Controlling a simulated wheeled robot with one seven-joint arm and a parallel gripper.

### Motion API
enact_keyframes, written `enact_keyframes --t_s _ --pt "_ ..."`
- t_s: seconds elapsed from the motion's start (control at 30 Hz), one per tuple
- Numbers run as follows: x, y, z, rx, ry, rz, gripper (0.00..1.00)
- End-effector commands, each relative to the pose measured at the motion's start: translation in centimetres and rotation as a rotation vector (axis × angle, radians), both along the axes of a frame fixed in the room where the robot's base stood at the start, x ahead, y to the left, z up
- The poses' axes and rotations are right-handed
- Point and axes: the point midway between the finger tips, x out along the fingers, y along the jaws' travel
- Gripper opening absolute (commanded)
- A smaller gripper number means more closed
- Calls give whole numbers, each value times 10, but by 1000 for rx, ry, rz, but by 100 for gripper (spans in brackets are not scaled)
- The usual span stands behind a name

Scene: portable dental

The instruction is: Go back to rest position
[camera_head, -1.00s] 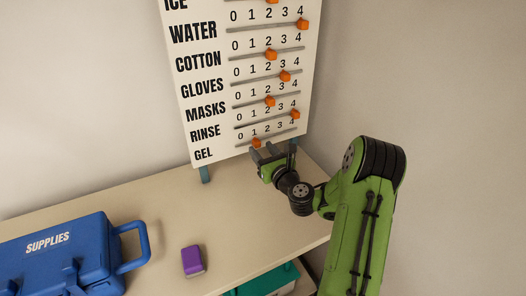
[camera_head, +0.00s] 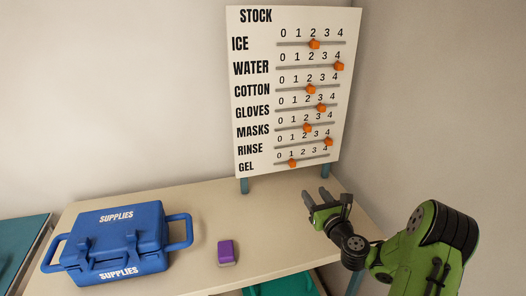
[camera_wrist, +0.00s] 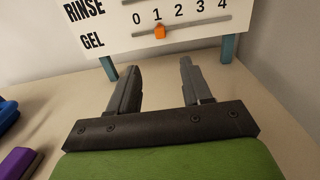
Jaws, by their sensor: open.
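My gripper (camera_head: 316,200) is open and empty over the right part of the table (camera_head: 285,240). Its two fingers also show spread apart in the wrist view (camera_wrist: 158,80), with only bare table between them. The white stock board (camera_head: 240,100) stands behind my gripper on blue-grey legs, and my fingers are apart from it. The board has rows from ICE to GEL, each with an orange slider. The GEL slider (camera_head: 292,163) sits near 1. My arm reaches in from the lower right.
A blue supplies case (camera_head: 120,225) with side handles lies at the left of the table. A purple and grey block (camera_head: 227,252) lies near the front edge. A teal container (camera_head: 280,287) shows below the table's front edge. Walls close off the back and right.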

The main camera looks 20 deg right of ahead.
Motion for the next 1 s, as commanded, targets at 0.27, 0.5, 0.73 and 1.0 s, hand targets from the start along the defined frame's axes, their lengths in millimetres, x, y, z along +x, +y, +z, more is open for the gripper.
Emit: enact_keyframes --t_s 0.27,0.5,0.73,1.0 --pt "-3 104 57 -563 55 336 49" --pt "-89 214 111 -1606 84 881 49" --pt "-217 215 170 -2378 80 1293 49" --pt "-328 184 199 -2690 13 1591 49"
